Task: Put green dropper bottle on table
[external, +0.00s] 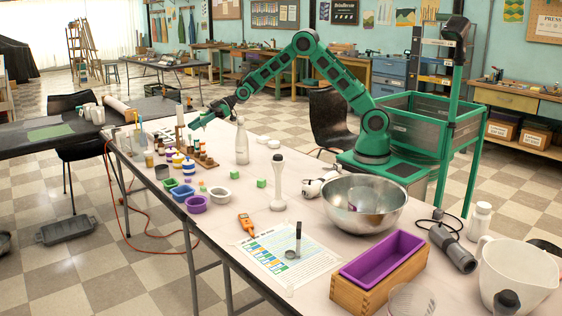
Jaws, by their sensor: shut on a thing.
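My gripper (205,116) is at the end of my green arm, reaching over the far left part of the white table (335,238). It is shut on a small pale green thing (195,124), which looks like the green dropper bottle. The bottle is tiny in this view and partly hidden by the fingers, so its tilt cannot be told. It shows above a group of small bottles, and I cannot tell how far it is from the tabletop.
Small amber bottles (183,139), a wooden rack (205,160) and a tall white bottle (242,142) stand near my gripper. Colored molds (196,204) lie in front. A steel bowl (364,203) and purple mold in a wooden box (382,275) stand right. The table's middle has bare patches.

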